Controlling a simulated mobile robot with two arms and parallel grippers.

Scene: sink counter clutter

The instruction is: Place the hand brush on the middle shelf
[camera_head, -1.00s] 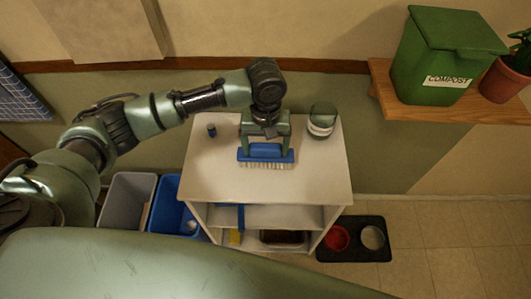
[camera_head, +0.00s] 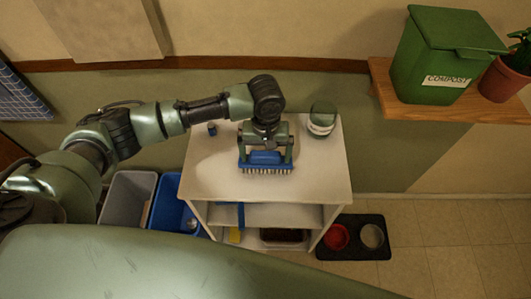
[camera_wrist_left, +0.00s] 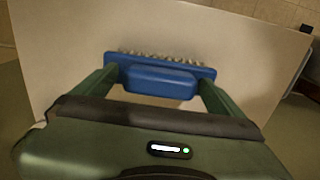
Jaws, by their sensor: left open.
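The hand brush (camera_head: 265,160), blue with pale bristles, is at the top of the white shelf unit (camera_head: 215,180), near its middle. My left gripper (camera_head: 266,152) is open, its fingers at the two ends of the brush's raised back. In the left wrist view the brush (camera_wrist_left: 160,77) lies between the fingertips (camera_wrist_left: 155,85), bristles pointing away. I cannot tell whether the fingers touch it. Below the top, the middle shelf (camera_head: 270,215) shows a blue item at its left. My right gripper is not in view.
A jar with a green lid (camera_head: 322,118) and a small dark blue item (camera_head: 212,129) stand on the unit's top. A grey bin (camera_head: 125,200) and a blue bin (camera_head: 172,210) stand left. A black mat with bowls (camera_head: 352,252) lies right. A green compost bin (camera_head: 440,60) sits on a wooden ledge.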

